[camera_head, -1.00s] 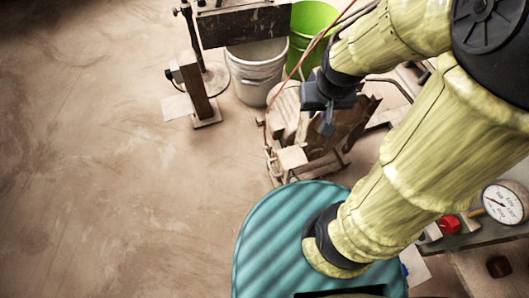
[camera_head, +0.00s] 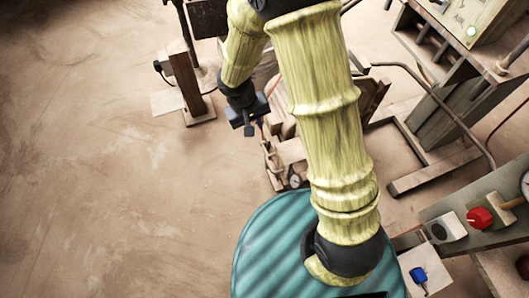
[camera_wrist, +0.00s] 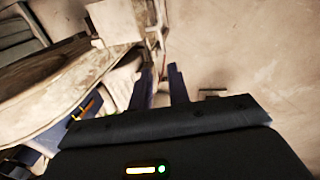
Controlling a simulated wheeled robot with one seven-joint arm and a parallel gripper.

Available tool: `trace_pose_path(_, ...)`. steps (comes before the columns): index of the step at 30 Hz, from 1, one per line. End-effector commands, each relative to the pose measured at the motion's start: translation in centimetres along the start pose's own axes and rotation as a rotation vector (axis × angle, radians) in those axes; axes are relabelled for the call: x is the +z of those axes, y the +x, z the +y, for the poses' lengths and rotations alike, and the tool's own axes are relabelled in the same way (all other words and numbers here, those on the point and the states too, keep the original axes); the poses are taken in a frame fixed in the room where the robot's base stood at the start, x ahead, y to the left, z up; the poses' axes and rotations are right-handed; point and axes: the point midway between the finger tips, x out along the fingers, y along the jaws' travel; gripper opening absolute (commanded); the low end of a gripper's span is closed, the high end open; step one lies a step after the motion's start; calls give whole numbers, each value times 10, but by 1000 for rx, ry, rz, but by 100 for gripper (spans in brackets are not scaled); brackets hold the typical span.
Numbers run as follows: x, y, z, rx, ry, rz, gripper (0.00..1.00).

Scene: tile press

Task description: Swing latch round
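My gripper (camera_head: 248,127) hangs at the upper middle of the head view, just left of a wooden stand with pale blocks (camera_head: 290,151). In the wrist view its two dark blue fingers (camera_wrist: 160,88) are apart, with nothing between them. Pale dusty wood pieces (camera_wrist: 115,20) lie close to the left of the fingers there. I cannot pick out the latch for certain in either view; my arm hides part of the stand.
A wooden post (camera_head: 187,82) on a foot stands to the left of my gripper. The floor at left is clear.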

Motion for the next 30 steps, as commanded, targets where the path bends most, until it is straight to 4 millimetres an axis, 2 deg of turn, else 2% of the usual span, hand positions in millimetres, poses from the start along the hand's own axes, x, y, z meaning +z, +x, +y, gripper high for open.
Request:
trace_pose_path(9,0,0,0,1,0,1,18)
trace_pose_path(14,0,10,0,1,-1,0,18)
trace_pose_path(30,0,101,-1,1,1,-2,18)
